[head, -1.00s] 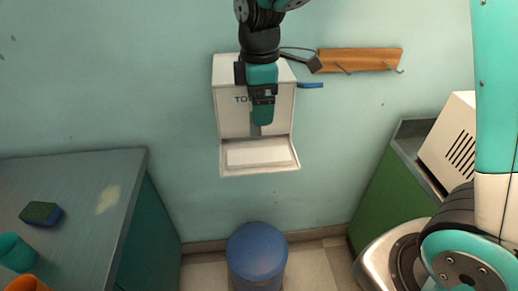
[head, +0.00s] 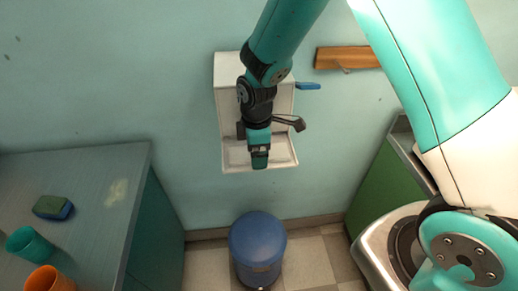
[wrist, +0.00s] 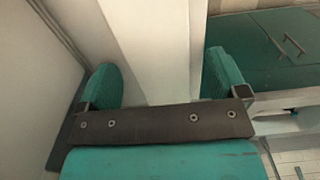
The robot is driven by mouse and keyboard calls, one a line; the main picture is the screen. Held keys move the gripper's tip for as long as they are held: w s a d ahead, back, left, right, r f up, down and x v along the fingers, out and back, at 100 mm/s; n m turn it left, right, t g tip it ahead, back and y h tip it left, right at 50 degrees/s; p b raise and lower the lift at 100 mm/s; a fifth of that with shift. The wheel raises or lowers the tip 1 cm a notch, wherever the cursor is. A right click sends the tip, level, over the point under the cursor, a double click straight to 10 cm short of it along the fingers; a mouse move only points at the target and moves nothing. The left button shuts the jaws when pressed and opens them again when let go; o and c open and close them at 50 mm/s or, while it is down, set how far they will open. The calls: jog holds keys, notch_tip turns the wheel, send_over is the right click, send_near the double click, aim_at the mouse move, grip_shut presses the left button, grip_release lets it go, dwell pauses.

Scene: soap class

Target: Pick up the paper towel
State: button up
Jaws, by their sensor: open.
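The white towel dispenser (head: 228,85) hangs on the wall, with an open tray at its bottom. A pale flat paper towel (head: 238,157) appears to lie in the tray, partly hidden by my gripper (head: 260,160). My gripper is at the tray, pointing down. In the wrist view my gripper (wrist: 163,82) is open, with its two teal fingers apart. A pale strip, likely the paper towel (wrist: 165,45), runs between the fingers. I cannot tell whether either finger touches it.
A blue bin (head: 258,245) stands on the floor below the dispenser. A grey counter (head: 80,190) at left holds a sponge (head: 53,207), a teal cup (head: 28,243) and an orange cup (head: 48,280). A wooden hook rail (head: 345,58) is on the wall at right.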

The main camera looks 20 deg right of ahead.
jog(key=shift+f, duration=0.2)
jog(key=c, duration=1)
jog(key=shift+r, duration=0.15)
notch_tip(320, 180, up, 20)
jog(key=b, duration=0.4)
